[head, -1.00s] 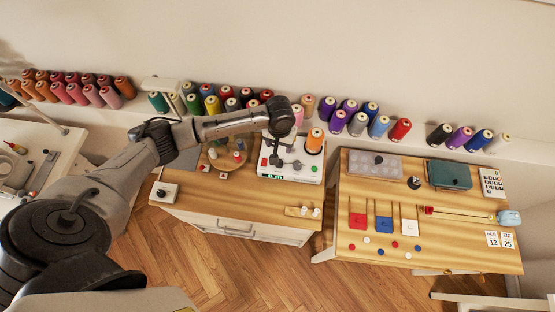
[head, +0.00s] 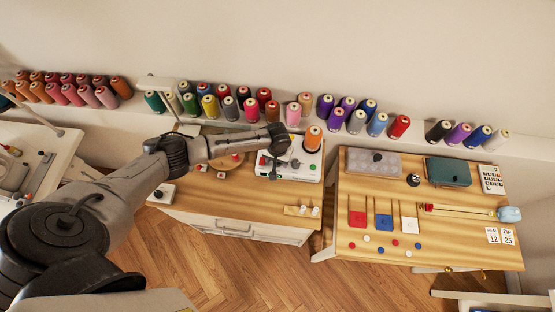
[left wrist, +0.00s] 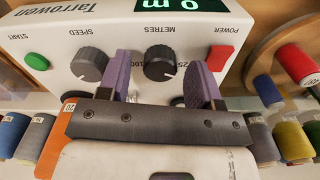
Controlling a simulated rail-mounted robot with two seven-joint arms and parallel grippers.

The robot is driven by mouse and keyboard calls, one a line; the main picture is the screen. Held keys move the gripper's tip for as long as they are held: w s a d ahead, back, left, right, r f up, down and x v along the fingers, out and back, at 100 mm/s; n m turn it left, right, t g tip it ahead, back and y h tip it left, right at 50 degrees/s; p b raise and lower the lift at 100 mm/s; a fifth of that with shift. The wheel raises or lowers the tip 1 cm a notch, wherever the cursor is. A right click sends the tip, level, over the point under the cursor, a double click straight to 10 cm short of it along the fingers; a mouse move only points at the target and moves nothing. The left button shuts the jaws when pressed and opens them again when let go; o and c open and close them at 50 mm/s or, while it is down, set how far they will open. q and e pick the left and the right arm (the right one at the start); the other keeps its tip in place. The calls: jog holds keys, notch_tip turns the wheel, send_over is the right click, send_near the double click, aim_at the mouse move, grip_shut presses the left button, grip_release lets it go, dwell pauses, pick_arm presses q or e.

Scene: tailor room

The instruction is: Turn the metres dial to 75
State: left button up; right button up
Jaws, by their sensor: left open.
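The white winding machine (head: 300,172) stands at the back right of the left-hand wooden table. In the left wrist view its front panel (left wrist: 205,22) fills the upper part. The dark round metres dial (left wrist: 160,63) sits under the METRES label; 25 and 100 show beside it, but its setting is unclear. The display (left wrist: 172,6) shows 0 m. My left gripper (left wrist: 162,82) is open, with purple-padded fingers on either side of the dial in the picture. I cannot tell whether they touch it. In the head view my left arm's end is over the machine. My right gripper is not in view.
The speed dial (left wrist: 89,64) and green start button (left wrist: 36,61) lie left of the metres dial; the red power switch (left wrist: 219,57) lies right. An orange thread cone (head: 312,139) stands on the machine. Thread cones line the shelf behind. The right table (head: 440,250) holds sewing items.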

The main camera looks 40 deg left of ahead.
pick_arm(q)
jog(key=shift+f, duration=0.1)
jog(key=shift+c, duration=0.4)
jog(key=c, duration=0.8)
jog(key=shift+c, duration=0.2)
